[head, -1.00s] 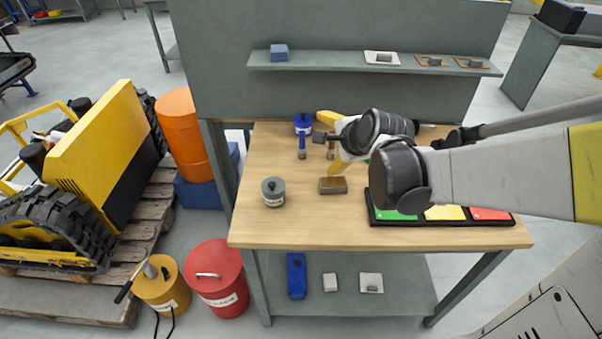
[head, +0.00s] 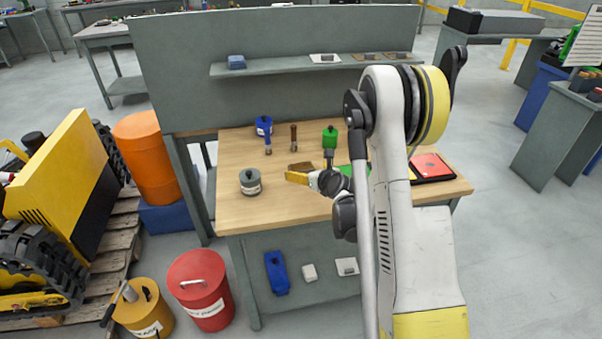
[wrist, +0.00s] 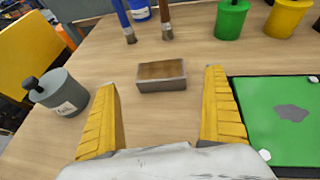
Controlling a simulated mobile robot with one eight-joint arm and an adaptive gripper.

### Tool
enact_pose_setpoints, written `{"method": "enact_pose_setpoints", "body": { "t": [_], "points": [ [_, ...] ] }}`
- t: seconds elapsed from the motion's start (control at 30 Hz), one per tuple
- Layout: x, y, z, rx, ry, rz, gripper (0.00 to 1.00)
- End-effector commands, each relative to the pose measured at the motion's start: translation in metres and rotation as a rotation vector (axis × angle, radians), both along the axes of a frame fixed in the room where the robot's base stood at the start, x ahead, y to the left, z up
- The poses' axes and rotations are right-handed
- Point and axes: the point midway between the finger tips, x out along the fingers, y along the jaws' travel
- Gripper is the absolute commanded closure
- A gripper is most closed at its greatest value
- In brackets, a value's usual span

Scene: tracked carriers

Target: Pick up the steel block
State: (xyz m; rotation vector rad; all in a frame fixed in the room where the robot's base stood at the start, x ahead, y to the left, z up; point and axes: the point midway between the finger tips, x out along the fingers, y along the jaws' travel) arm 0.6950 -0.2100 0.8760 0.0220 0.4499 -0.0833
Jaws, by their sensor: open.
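A small rectangular block (head: 303,166) with grey metal-like sides and a brown top lies on the wooden bench top. In the wrist view the block (wrist: 161,84) lies flat just beyond my fingertips, roughly centred between them. My gripper (wrist: 160,92) has its two yellow fingers wide apart with nothing between them. In the head view my gripper (head: 299,178) is low over the bench, in front of the block and partly covering it. I cannot tell its exact height above the wood.
A grey canister (wrist: 60,92) stands left of my fingers. A green tray panel (wrist: 285,125) lies close to the right finger. Two brushes, blue (wrist: 124,20) and brown (wrist: 167,22), and a green pot (wrist: 231,20) are behind the block. Small pieces sit on the upper shelf (head: 290,67).

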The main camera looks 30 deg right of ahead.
Motion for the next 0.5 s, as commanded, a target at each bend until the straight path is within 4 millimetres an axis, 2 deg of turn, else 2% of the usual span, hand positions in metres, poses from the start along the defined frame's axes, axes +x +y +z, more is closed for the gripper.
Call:
{"method": "enact_pose_setpoints", "body": {
  "t": [0.3, 0.5],
  "points": [
    [0.039, -0.004, -0.024, -0.001, 0.0, 0.002, 0.0],
    [0.056, -0.006, -0.03, -0.003, 0.0, 0.001, 0.0]
  ]
}}
